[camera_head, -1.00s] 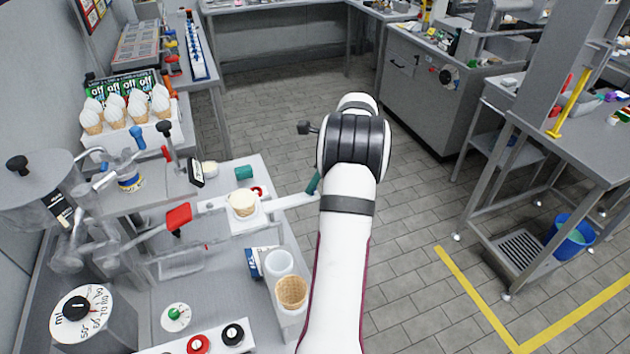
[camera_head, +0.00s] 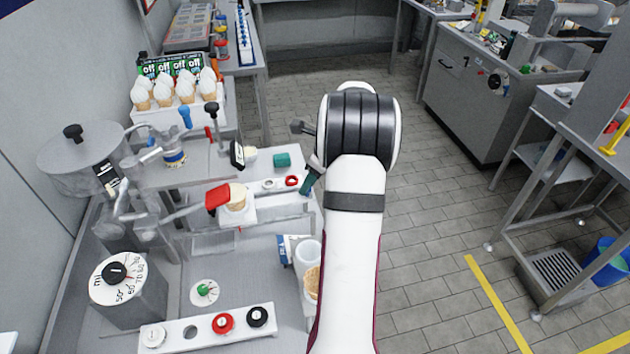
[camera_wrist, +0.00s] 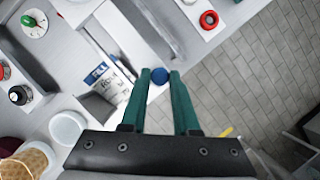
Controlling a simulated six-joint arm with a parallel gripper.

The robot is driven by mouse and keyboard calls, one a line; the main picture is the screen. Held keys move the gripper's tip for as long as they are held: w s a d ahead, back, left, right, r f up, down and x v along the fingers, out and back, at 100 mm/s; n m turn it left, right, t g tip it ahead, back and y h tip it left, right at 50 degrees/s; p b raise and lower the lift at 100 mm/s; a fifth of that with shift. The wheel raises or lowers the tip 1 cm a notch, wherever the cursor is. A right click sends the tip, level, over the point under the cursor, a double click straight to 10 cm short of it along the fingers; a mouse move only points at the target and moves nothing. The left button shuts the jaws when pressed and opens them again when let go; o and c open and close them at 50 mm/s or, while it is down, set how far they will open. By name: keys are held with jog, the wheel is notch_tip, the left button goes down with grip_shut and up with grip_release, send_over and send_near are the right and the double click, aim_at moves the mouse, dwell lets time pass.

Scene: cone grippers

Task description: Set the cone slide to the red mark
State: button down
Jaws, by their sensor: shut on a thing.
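My gripper (camera_wrist: 160,72) has two green fingers shut on a small round blue knob (camera_wrist: 160,76) in the wrist view. In the head view my gripper (camera_head: 309,182) shows only partly beside my white arm, right of the white slide (camera_head: 238,216). The slide carries a cone (camera_head: 237,199), which stands just right of and partly behind a red paddle (camera_head: 217,196). A red ring (camera_head: 291,180) lies on a white strip behind the slide; it also shows in the wrist view (camera_wrist: 209,19). I cannot tell whether it is the red mark. My arm hides part of the bench edge.
A white cup (camera_head: 307,255) and a waffle cone (camera_head: 312,283) stand by my arm. Open floor (camera_head: 430,240) lies to the right.

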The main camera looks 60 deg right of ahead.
jog(key=c, duration=0.7)
grip_release()
jog(key=v, duration=1.5)
jog(key=shift+s+r, duration=0.1)
jog(key=shift+r, duration=0.3)
